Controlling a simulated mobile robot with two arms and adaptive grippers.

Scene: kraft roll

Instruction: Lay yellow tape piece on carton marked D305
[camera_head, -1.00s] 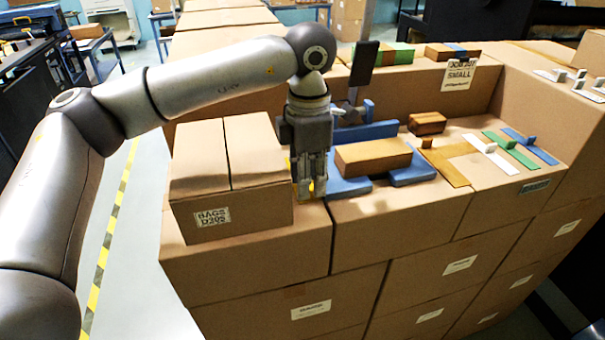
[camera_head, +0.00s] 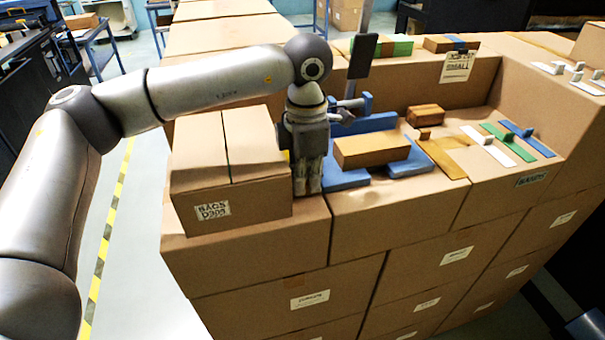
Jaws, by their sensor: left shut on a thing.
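The carton marked D305 (camera_head: 232,205) is a closed brown box on the left of the stack, its label reading BAGS D305 on the front. My left gripper (camera_head: 308,188) points down just right of this carton, beside its right side. It is shut. A small yellow bit (camera_head: 286,155) shows at its left edge, apparently part of the yellow tape piece; most of it is hidden by the gripper. I cannot tell whether the gripper touches the carton. My right gripper is not in view.
A brown block (camera_head: 372,151) lies on blue supports (camera_head: 345,178) right of my gripper. A tan strip (camera_head: 443,158), white strip (camera_head: 497,152), green strip (camera_head: 518,139) and blue strip (camera_head: 530,138) lie further right. A dark upright panel (camera_head: 362,56) stands behind my gripper.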

